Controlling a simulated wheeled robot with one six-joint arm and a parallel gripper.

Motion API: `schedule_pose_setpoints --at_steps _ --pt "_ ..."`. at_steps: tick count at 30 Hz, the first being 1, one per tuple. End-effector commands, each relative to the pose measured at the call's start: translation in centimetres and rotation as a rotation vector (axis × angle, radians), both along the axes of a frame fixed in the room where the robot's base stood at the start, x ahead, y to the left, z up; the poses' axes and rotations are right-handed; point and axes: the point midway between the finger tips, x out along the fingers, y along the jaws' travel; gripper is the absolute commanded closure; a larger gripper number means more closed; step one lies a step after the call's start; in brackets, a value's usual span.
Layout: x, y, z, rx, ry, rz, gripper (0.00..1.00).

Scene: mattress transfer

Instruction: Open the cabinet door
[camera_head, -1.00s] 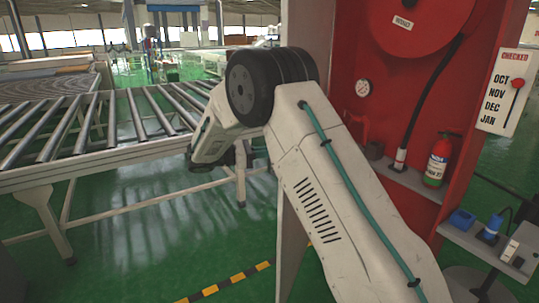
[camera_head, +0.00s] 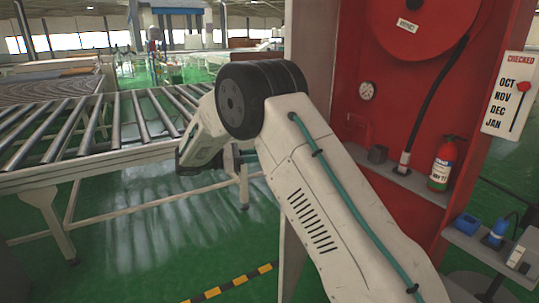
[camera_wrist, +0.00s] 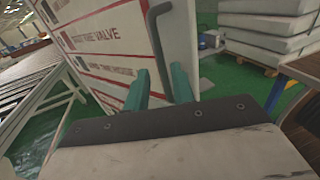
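The red cabinet (camera_head: 415,90) stands on the right in the head view, its inside in plain sight. A pale panel (camera_head: 292,262) stands at its left edge, partly hidden by my arm. In the wrist view a white door panel (camera_wrist: 110,62) with red stripes and lettering carries a dark grey bent handle (camera_wrist: 155,36). My gripper (camera_wrist: 158,90) has two teal fingers standing apart at the lower part of the handle. The handle runs down between them, with a visible gap; contact cannot be told. In the head view the fingers are hidden.
A roller conveyor (camera_head: 130,118) stands at the left and also shows in the wrist view (camera_wrist: 30,80). A fire extinguisher (camera_head: 443,162) and a hose reel sit in the cabinet. White stacked blocks on a pallet (camera_wrist: 262,40) stand at the upper right. Green floor is open in front.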

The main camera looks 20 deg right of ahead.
Motion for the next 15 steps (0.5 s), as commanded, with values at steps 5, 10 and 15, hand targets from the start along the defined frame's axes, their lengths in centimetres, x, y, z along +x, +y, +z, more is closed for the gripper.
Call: schedule_pose_setpoints --at_steps 5,10,15 --pt "0.6 2.3 0.0 -0.001 0.0 0.0 0.75" --pt "0.8 2.9 0.0 0.0 0.0 -0.001 0.75" --pt "0.8 2.9 0.0 0.0 0.0 -0.002 0.75"
